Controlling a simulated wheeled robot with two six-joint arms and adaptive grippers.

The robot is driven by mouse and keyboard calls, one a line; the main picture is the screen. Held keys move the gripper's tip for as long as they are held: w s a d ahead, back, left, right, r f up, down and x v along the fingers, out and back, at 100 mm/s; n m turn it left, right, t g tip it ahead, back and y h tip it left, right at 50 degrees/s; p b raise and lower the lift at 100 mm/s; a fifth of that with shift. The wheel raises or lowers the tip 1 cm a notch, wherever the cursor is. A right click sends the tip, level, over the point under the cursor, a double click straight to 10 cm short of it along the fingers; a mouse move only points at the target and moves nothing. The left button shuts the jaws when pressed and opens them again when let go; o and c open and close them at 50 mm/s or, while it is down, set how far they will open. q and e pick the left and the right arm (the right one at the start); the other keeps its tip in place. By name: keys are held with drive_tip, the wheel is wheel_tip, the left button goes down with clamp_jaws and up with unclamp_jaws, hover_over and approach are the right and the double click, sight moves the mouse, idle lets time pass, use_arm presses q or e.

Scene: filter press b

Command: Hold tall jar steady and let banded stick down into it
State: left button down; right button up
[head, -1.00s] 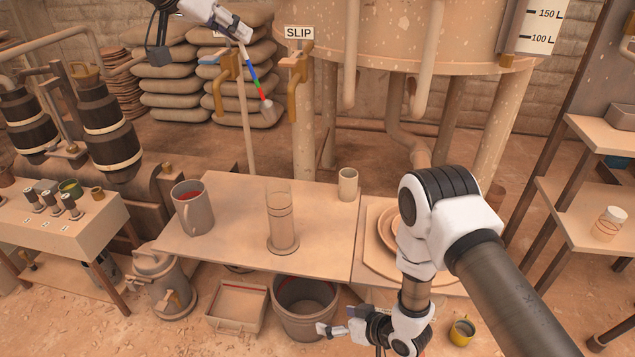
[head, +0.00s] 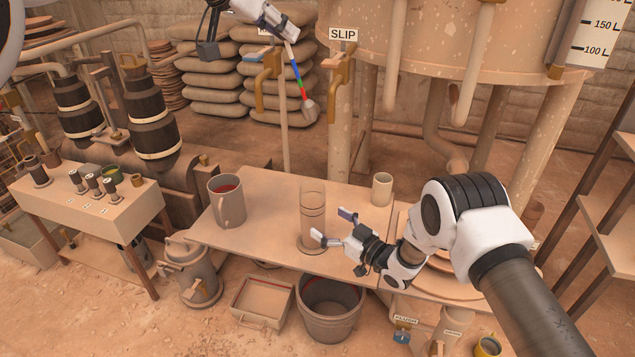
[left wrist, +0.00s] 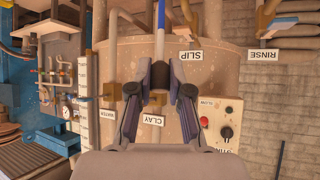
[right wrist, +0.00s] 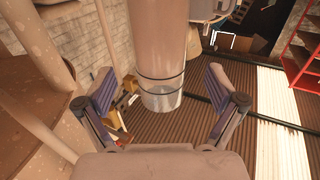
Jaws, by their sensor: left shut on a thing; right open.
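My right gripper (head: 333,226) is open at the jar's right side. In the right wrist view, the jar (right wrist: 160,50) shows ahead between the spread fingers (right wrist: 160,88), with gaps on both sides. My left gripper (head: 288,36) is high above the table behind the jar, shut on the banded stick (head: 298,75). The stick (left wrist: 161,38) also shows in the left wrist view.
A grey mug (head: 228,205) with red contents stands left of the jar on the table (head: 260,240). A small beige cup (head: 382,188) stands at the back right. A bucket (head: 330,315) and a tray (head: 262,300) are below the front edge.

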drive_tip(key=x, duration=0.6)
clamp_jaws()
use_arm(q)
approach(303, 111)
drive_tip(key=shift+x, duration=2)
use_arm(e)
drive_tip(key=shift+f, duration=0.1)
use_arm(q)
drive_tip(key=c, duration=1)
unclamp_jaws()
drive_tip(key=v, duration=1.2)
drive_tip(key=shift+a, duration=0.1)
